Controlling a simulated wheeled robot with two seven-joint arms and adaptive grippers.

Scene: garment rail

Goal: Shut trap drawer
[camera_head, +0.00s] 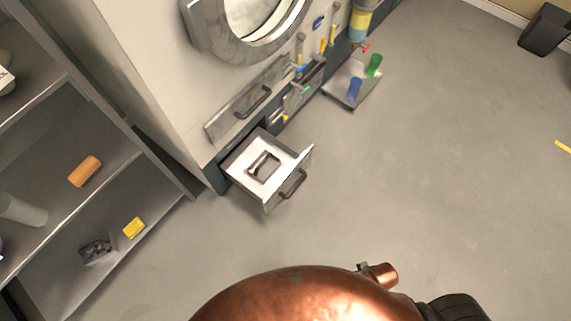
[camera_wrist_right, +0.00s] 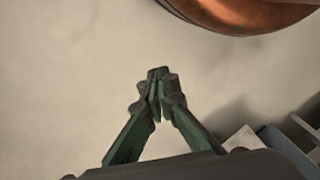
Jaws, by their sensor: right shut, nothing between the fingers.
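The open drawer (camera_head: 240,158) sticks out from the low front of a grey machine (camera_head: 180,90), close to the floor. Its front panel (camera_head: 305,162) carries a dark bar handle (camera_head: 292,184), and a dark-rimmed rectangular piece (camera_head: 264,166) lies inside. My right gripper (camera_wrist_right: 158,74) shows in the right wrist view; its green-sided fingers meet at the tips, with nothing between them. It is apart from the drawer as far as I can see. My left gripper is in neither view.
A shelf unit (camera_head: 95,205) stands left. A tray (camera_head: 345,92) juts out beyond the drawer. Floor to the right is mostly clear.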

